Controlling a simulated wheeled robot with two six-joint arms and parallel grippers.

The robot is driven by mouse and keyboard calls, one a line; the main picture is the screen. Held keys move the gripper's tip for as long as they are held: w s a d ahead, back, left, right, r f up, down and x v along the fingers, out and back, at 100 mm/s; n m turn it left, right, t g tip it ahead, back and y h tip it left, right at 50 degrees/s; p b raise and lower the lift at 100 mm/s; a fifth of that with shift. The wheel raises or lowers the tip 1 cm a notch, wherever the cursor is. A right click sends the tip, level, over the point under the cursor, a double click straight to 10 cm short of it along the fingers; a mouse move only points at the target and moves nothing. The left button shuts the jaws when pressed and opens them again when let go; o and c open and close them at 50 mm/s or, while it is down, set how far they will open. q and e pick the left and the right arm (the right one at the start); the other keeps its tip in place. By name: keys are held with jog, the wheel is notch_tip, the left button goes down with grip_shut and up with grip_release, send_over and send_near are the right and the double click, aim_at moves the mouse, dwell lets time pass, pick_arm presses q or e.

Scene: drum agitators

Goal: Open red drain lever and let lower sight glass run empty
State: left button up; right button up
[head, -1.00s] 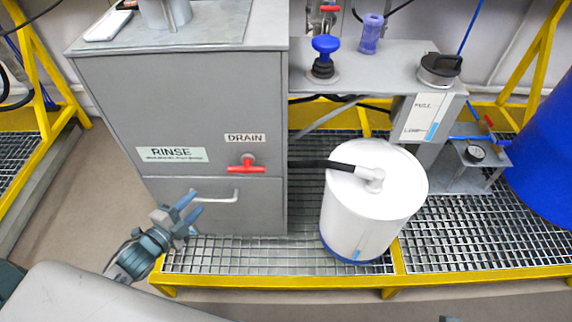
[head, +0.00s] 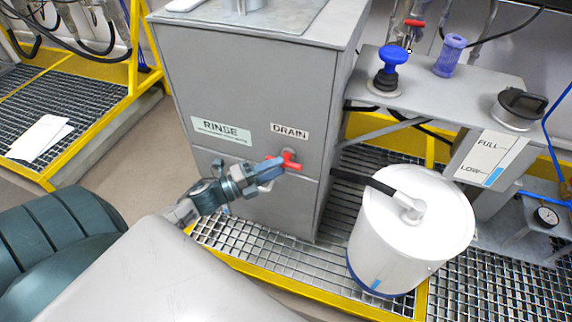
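The red drain lever (head: 291,163) sits on the front of the grey cabinet (head: 262,85), below the DRAIN label (head: 289,131). It lies roughly crosswise, and its left part is partly hidden by my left gripper (head: 272,170). The fingertips are at the lever's left end; whether they are closed on it I cannot tell. A gauge plate marked FULL and LOW (head: 490,155) has a blue strip near LOW. A white drum (head: 400,240) also has a small blue strip low on its side. Which is the lower sight glass is not clear. My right gripper is out of view.
A black hose (head: 362,180) runs from the cabinet to the drum's lid. A blue knob (head: 391,60) and a blue-violet cylinder (head: 450,55) stand on the grey shelf above. The yellow-edged grating (head: 275,255) lies below.

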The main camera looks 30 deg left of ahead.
pick_arm(q)
jog(key=shift+x, duration=1.7)
grip_shut()
